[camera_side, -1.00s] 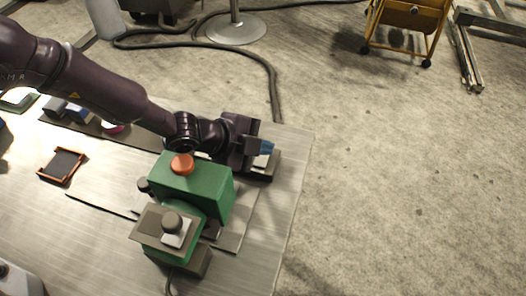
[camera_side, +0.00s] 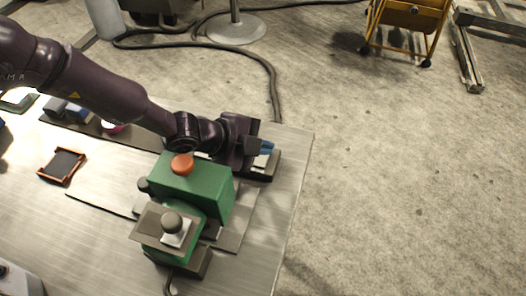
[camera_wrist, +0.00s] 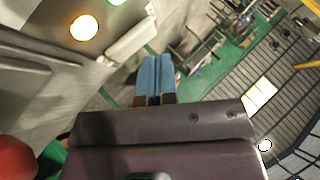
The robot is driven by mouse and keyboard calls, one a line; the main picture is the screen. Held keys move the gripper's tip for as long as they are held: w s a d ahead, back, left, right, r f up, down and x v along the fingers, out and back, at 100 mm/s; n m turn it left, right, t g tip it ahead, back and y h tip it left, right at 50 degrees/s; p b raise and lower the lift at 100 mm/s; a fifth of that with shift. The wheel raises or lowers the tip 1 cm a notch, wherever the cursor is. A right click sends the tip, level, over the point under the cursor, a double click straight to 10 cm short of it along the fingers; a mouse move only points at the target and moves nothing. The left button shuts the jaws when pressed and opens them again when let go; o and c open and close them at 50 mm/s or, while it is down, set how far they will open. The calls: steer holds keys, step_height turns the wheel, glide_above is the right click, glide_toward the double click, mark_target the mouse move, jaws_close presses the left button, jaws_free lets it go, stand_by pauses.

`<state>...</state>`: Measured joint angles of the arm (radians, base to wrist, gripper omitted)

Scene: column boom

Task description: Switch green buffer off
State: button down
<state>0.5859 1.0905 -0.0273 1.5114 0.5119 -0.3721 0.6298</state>
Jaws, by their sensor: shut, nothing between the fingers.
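The green buffer (camera_side: 205,190) stands on the metal table with an orange-red button (camera_side: 182,163) on its top. A grey plate with a round knob (camera_side: 172,222) is at its front. My gripper (camera_side: 267,148) is beyond the buffer and to the right of the button, apart from it. Its blue fingers are shut with nothing between them. In the wrist view the shut blue fingers (camera_wrist: 155,78) point up the picture. The red button (camera_wrist: 14,158) shows at the lower left edge there, with a bit of green buffer (camera_wrist: 52,160) beside it.
A grey-topped block (camera_side: 262,165) is just below the fingers at the table's right side. A small orange-rimmed tray (camera_side: 62,166) lies on the left part of the table (camera_side: 90,225). The concrete floor is open to the right, with a yellow cart (camera_side: 408,20) at the back.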

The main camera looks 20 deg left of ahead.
mark_target(260, 162)
steer(key=shift+f, duration=0.45)
steer(key=shift+a+f, duration=0.15)
steer(key=shift+f, duration=0.3)
stand_by(0.7)
steer(key=shift+r, duration=0.1)
steer(key=shift+s+r, duration=0.15)
steer(key=shift+r, duration=0.5)
steer(key=shift+s+r, duration=0.15)
steer(key=shift+r, duration=1.15)
steer(key=shift+s+r, duration=0.15)
steer(key=shift+r, duration=1.1)
